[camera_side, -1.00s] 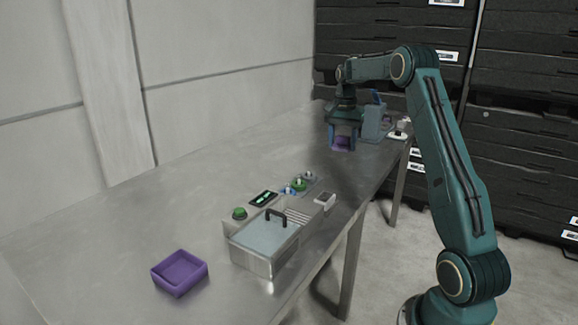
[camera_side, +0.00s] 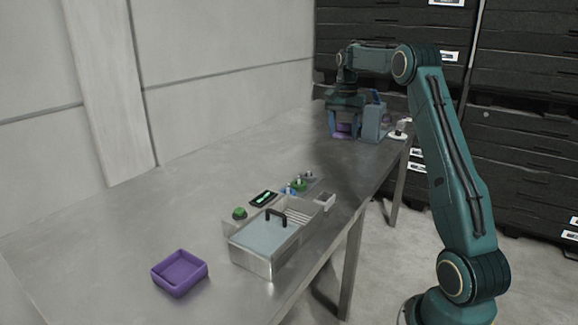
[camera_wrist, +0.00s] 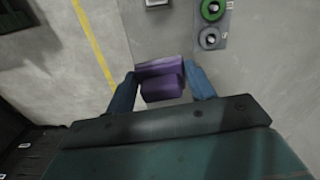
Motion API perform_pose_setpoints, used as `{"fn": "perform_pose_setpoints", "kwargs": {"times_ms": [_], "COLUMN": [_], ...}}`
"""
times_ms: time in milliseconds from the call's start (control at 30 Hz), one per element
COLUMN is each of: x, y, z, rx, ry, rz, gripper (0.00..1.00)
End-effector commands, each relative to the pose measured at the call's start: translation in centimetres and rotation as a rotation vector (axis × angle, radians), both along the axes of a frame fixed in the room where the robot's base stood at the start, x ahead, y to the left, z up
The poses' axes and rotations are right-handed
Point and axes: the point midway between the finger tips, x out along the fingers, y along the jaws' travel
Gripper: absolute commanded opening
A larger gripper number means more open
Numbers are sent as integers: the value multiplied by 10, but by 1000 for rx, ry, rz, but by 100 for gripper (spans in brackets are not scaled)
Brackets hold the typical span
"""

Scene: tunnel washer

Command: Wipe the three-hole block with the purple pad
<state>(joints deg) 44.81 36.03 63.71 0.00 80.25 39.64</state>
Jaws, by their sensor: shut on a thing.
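My gripper (camera_side: 343,132) is over the far end of the steel table in the side view, shut on the purple pad (camera_wrist: 162,86). In the wrist view the pad sits between my two blue fingers. Little of it shows in the side view (camera_side: 342,130). A grey strip (camera_wrist: 224,27) at the top right of the wrist view carries a green ring and a grey ring; the frame cuts off the rest. A similar strip with blue, green and grey parts is mid-table in the side view (camera_side: 312,180). I cannot tell surely whether it is the three-hole block.
A steel basin (camera_side: 250,262) with a dark handle stands near the front, beside a green button (camera_side: 239,213). A purple tray (camera_side: 180,284) is at front left. A grey-blue unit (camera_side: 374,122) stands close right of my gripper. The left of the table is clear.

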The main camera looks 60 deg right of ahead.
Motion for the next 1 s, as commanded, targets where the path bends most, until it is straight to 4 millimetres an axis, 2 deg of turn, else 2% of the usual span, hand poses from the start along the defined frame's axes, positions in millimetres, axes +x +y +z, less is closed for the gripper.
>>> {"fn": "perform_pose_setpoints", "kwargs": {"times_ms": [267, 467, 667, 1000], "x": [1, 5, 10, 9], "y": [3, 18, 47, 109], "z": [-2, -10, -27, -62], "rx": [1, 1, 1, 1], "ry": [1, 1, 1, 2], "rz": [1, 3, 4, 3], "gripper": [36, 36, 36, 36]}}
